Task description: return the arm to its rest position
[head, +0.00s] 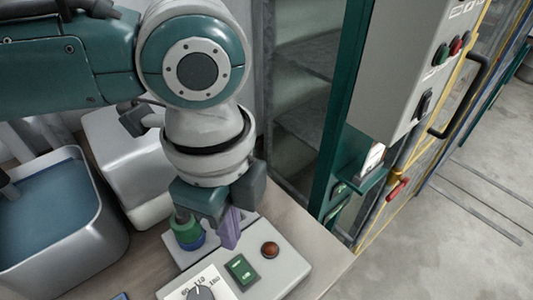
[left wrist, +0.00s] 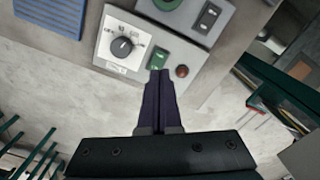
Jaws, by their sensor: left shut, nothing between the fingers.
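My left gripper (head: 229,230) hangs over the bench-top control panel (head: 285,277), pointing down, in the head view. Its purple fingers are together with nothing between them. In the left wrist view the closed fingers (left wrist: 160,88) point towards the same panel (left wrist: 111,60), close to its green switch and red button. Whether the fingertips touch the panel, I cannot tell. My left arm comes in from the upper left, bent at the large teal joint. My right gripper is not in view.
The panel carries a dial (head: 200,292), a green rocker switch (head: 241,269) and a red button (head: 270,250). A blue-and-green round part (head: 187,235) stands beside the gripper. A sink-like basin (head: 50,215) is at left. A grey cabinet (head: 385,60) stands right; open floor lies beyond.

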